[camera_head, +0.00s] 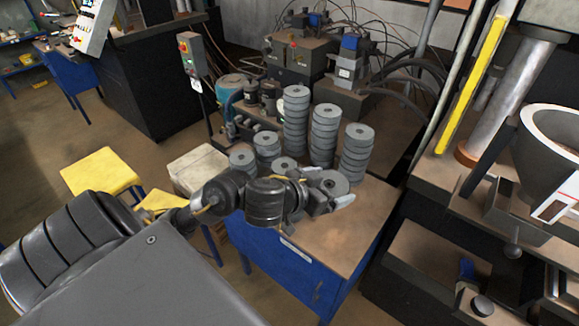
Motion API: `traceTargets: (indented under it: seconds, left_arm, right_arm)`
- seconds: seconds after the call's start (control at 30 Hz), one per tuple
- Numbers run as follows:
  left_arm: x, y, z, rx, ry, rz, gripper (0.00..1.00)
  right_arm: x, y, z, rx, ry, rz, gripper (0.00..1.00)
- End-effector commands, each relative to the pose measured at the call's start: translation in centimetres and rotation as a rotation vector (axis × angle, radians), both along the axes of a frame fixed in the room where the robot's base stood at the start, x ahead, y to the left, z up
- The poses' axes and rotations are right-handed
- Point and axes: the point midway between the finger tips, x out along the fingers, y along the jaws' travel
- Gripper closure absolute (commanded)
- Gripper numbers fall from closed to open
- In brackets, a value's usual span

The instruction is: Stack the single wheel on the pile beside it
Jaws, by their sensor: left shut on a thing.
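Several grey flap discs with centre holes stand in piles on a small blue table with a brown top (352,232). The tallest pile (296,118) is at the back, with another tall pile (325,135) and a slightly shorter one (356,153) to its right. Lower piles stand at the left (267,147) and far left (242,161). A low disc (284,166) shows behind my left arm. My left gripper (335,196) is shut on a single wheel (329,182) near the front of the piles; its fingers partly hide the wheel. I cannot tell whether the wheel touches the table. My right gripper is not in view.
Bare tabletop lies at the front right of the table. Machinery with hoses (300,55) stands behind the piles. A large machine with a grey bowl (555,140) is at the right. Yellow stools (103,172) and a pale box (198,168) are at the left.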

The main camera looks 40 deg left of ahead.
Motion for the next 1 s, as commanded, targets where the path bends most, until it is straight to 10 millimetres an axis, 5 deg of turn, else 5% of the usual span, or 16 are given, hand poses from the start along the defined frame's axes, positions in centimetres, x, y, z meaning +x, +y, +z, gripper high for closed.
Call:
traceTargets:
  seconds: [1.0]
  left_arm:
    - [-3.2, 2.6, -0.8, 0.001, -0.002, 0.232, 0.48]
  right_arm:
    - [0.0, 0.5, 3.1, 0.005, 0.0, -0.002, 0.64]
